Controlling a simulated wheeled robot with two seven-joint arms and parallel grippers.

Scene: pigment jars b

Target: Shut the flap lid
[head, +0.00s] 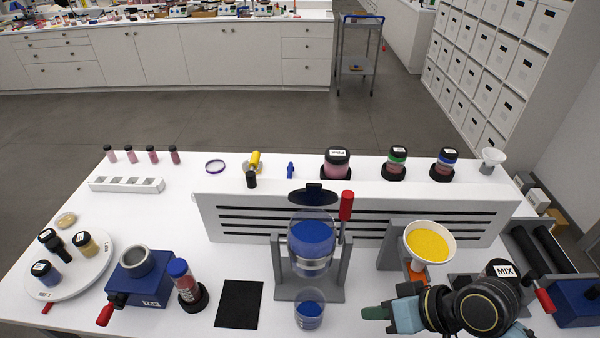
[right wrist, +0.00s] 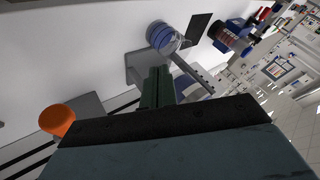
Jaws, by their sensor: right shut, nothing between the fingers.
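The flap lid (head: 314,194) is a dark oval plate at the back of the top of a clear drum (head: 312,262) with blue powder. It looks raised, and the powder shows through the drum's top. A grey stand (head: 339,268) holds the drum, with a red-handled lever (head: 346,206) at its right. My right gripper (head: 375,313) has green fingers, shut and empty, low to the right of the stand and apart from the lid. The shut fingers also show in the right wrist view (right wrist: 157,88). My left gripper is out of view.
A clear cup of blue powder (head: 309,315) stands before the stand. A funnel of yellow powder (head: 430,243) with an orange outlet (right wrist: 57,120) stands close behind my right arm. A slotted white panel (head: 240,200) runs behind. A black mat (head: 239,304) lies left.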

